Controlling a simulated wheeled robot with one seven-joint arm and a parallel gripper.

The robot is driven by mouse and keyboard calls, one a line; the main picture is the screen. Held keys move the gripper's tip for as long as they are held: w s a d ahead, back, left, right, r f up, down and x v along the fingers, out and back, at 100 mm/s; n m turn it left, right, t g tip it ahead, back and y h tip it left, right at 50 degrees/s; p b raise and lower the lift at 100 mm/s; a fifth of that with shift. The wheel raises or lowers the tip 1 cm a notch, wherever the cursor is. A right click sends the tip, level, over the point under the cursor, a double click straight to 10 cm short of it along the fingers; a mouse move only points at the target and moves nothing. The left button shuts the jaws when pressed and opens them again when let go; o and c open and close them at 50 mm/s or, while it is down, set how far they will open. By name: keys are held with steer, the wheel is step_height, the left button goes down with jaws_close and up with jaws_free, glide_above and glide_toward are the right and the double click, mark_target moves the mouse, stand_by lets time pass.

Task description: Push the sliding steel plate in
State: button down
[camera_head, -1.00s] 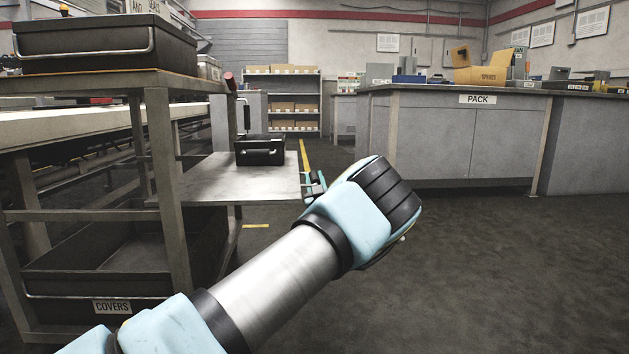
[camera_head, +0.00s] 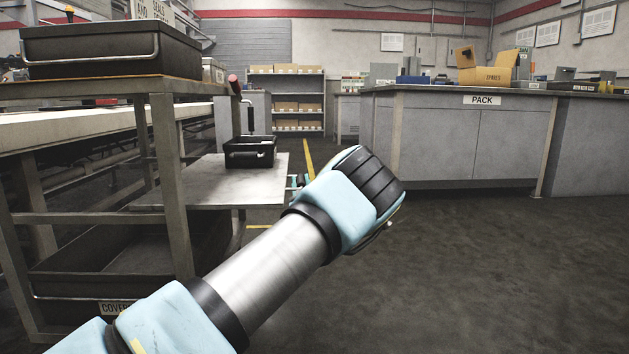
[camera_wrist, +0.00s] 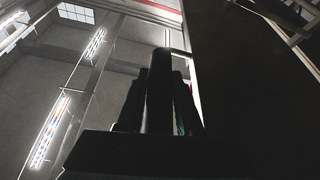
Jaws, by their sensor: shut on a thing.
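The sliding steel plate (camera_head: 205,182) sticks out to the right from the grey rack at mid height. A black open tray (camera_head: 250,153) with a front handle stands on it. My gripper (camera_head: 296,183) is at the plate's right edge, its fingers partly hidden by my wrist. In the wrist view my gripper (camera_wrist: 160,108) is shut on a dark upright bar (camera_wrist: 161,75), which looks like the plate's handle. The dark surface at the right of the wrist view (camera_wrist: 235,80) looks like the plate's underside.
The rack (camera_head: 168,150) carries a large black bin (camera_head: 100,55) on top and a COVERS bin (camera_head: 120,265) below. A red-tipped lever (camera_head: 234,84) stands behind the plate. The PACK counter (camera_head: 480,145) is at the right; the floor before it is clear.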

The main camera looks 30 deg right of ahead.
mark_target(224, 181)
steer(key=w+a+p, duration=0.1)
steer(key=w+a, duration=0.2)
steer(key=a, duration=0.4)
steer(key=w+a+p, duration=0.1)
steer(key=w+a, duration=0.2)
steer(key=a, duration=0.4)
steer(key=w+a+p, duration=0.1)
steer(key=w+a, duration=0.3)
steer(key=a, duration=0.3)
steer(key=shift+a, duration=0.2)
steer(key=c, duration=0.8)
jaws_free()
steer(key=shift+o, duration=1.1)
steer(key=p+v, duration=0.3)
steer(key=v, duration=0.8)
